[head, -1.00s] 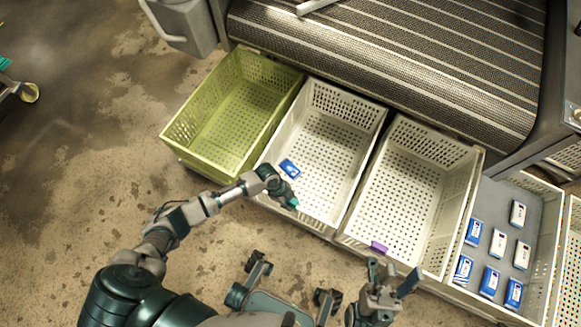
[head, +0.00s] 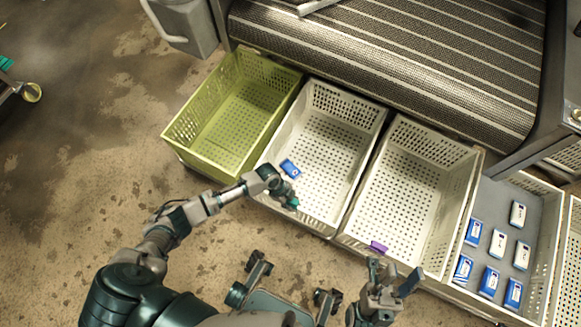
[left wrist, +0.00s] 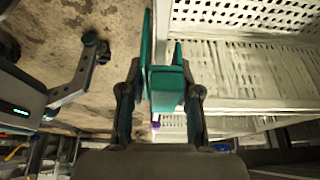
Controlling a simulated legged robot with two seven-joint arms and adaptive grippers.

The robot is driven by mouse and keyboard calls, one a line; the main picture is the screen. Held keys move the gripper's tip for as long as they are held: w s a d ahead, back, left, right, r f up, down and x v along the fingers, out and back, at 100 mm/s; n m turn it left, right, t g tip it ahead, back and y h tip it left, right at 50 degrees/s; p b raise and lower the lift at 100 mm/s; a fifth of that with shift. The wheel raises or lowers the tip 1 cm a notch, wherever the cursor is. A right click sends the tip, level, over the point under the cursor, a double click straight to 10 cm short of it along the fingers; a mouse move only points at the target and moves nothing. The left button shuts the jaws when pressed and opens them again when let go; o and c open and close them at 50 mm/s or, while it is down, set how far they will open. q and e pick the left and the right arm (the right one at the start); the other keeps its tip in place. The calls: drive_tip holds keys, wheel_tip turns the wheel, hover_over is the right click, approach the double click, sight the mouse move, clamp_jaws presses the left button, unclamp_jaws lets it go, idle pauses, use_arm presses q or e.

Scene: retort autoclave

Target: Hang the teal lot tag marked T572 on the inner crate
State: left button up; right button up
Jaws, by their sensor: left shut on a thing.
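My left gripper (head: 293,204) is shut on the teal lot tag (head: 296,202), at the near wall of the left white crate (head: 311,216). In the left wrist view the teal tag (left wrist: 167,88) sits between the fingers of the left gripper (left wrist: 160,98), beside the white crate wall (left wrist: 235,72). I cannot tell whether the tag touches the rim, and its marking cannot be read. My right gripper (head: 394,272) is open and empty, outside the near wall of the right white crate (head: 403,262). Which crate is the inner one is not marked.
A purple tag (head: 379,247) hangs on the near rim of the right white crate. A grey-lined crate (head: 540,189) at right holds several packs. A striped conveyor (head: 390,60) lies behind.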

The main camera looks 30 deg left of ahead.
use_arm(q)
drive_tip(key=shift+f+b, duration=1)
drive_tip(key=shift+f, duration=0.55)
drive_tip(key=o, duration=1)
drive_tip(key=v, duration=1.2)
drive_tip(key=shift+d, duration=0.1)
